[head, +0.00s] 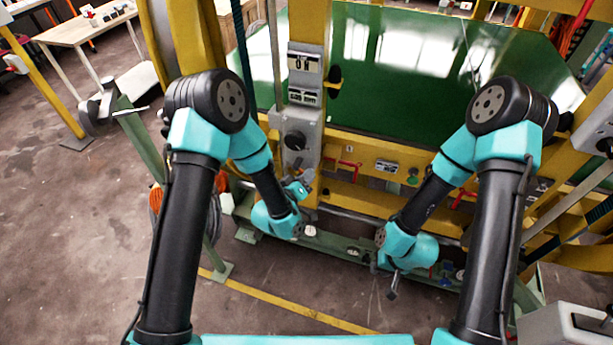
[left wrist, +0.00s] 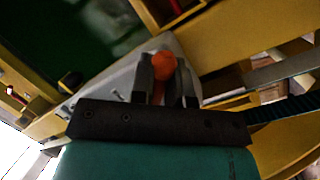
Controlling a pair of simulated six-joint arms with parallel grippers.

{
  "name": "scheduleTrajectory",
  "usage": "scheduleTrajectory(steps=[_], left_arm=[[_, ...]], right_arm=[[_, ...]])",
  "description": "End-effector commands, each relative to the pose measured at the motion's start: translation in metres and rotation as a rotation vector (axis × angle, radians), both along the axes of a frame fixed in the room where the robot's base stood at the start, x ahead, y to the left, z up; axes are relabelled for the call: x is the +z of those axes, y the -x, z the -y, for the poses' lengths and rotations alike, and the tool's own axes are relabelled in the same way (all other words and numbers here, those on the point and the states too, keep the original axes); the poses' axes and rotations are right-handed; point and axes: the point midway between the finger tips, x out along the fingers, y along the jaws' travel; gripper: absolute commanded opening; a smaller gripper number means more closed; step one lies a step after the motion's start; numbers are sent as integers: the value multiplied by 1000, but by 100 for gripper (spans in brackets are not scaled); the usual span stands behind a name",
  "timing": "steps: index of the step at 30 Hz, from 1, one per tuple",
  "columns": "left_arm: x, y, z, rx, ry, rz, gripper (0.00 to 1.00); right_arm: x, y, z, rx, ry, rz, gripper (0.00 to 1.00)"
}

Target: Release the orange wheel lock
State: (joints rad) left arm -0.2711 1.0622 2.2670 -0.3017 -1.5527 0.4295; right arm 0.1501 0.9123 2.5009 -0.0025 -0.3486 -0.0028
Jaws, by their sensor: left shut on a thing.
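The orange wheel lock (left wrist: 164,65) shows in the left wrist view as a rounded orange piece between my left gripper's two grey fingers (left wrist: 166,88). The fingers are shut on it, and they hide its lower part. In the head view my left gripper (head: 298,187) is at the lower end of the grey control panel (head: 306,115), below its black knob (head: 295,140). I cannot make out the orange lock there. My right gripper (head: 386,280) hangs over the floor in front of the green lower beam, away from the panel. Its finger opening is unclear.
A yellow frame (head: 350,145) holds a large glossy green sheet (head: 400,80) behind the panel. Red handles (head: 345,168) stick out right of my left gripper. A green beam (head: 335,245) runs low across the front. Open floor lies at the left, with a wooden table (head: 85,27) far back.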

Motion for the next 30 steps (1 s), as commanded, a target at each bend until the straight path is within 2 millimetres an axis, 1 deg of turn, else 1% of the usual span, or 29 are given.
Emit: scheduleTrajectory(steps=[8, 22, 30], left_arm=[[1, 1, 1, 0, 35, -12, 0], [15, 3, 10, 0, 372, -127, 0], [17, 4, 10, 0, 420, -145, 0]], right_arm=[[0, 0, 0, 0, 0, 0, 26], [0, 0, 0, 0, 0, 0, 26], [0, 0, 0, 0, 0, 0, 26]])
